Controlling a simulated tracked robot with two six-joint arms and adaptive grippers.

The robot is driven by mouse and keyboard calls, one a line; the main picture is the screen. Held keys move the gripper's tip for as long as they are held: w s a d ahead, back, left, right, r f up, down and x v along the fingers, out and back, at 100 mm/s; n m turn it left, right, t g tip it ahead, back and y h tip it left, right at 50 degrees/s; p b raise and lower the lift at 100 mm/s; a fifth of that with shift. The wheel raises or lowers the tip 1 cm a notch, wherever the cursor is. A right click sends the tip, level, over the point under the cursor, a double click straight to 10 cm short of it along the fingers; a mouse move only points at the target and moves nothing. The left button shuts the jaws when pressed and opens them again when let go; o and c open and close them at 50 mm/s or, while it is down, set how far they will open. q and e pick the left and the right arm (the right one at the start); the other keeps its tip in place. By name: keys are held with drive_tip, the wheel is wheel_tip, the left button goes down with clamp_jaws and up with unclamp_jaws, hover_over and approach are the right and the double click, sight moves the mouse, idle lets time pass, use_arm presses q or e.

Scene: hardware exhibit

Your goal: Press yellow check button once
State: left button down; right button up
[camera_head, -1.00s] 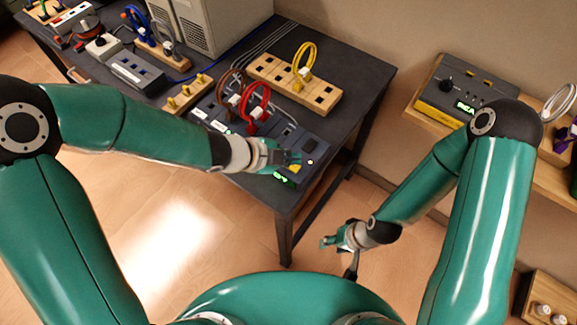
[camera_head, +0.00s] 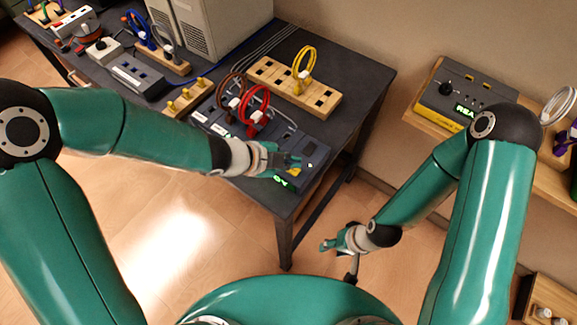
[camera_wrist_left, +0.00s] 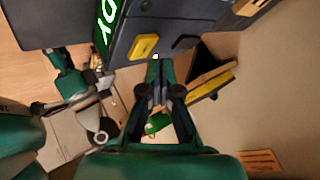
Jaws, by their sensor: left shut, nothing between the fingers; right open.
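The yellow button (camera_wrist_left: 143,46) is on a dark grey device at the table's front corner, near a green-lit display (camera_wrist_left: 107,15). In the head view the button (camera_head: 293,171) shows only as a small yellow patch beside my left gripper (camera_head: 297,161). My left gripper is shut and empty. In the left wrist view its fingertips (camera_wrist_left: 155,63) lie just below and right of the button; I cannot tell whether they touch it. My right gripper (camera_head: 326,246) is open and empty, low beside the table.
Red cables (camera_head: 255,100) and a wooden block with a yellow cable (camera_head: 303,62) stand behind the device. Another grey and yellow device (camera_head: 462,96) is on a shelf at the right. Open floor lies in front of the table (camera_head: 350,75).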

sight(291, 170)
use_arm(q)
drive_tip(key=shift+f, duration=0.1)
drive_tip(key=shift+f+b, duration=0.25)
drive_tip(key=shift+b, duration=0.15)
drive_tip(key=shift+s+f+b, duration=0.1)
drive_tip(key=shift+f+b, duration=0.3)
drive_tip(key=shift+f, duration=0.05)
idle(0.7)
idle(0.4)
drive_tip(key=shift+r+p, duration=0.85)
drive_tip(key=shift+p, duration=0.05)
wheel_tip(291, 170, up, 5)
drive_tip(key=p, duration=0.5)
idle(0.4)
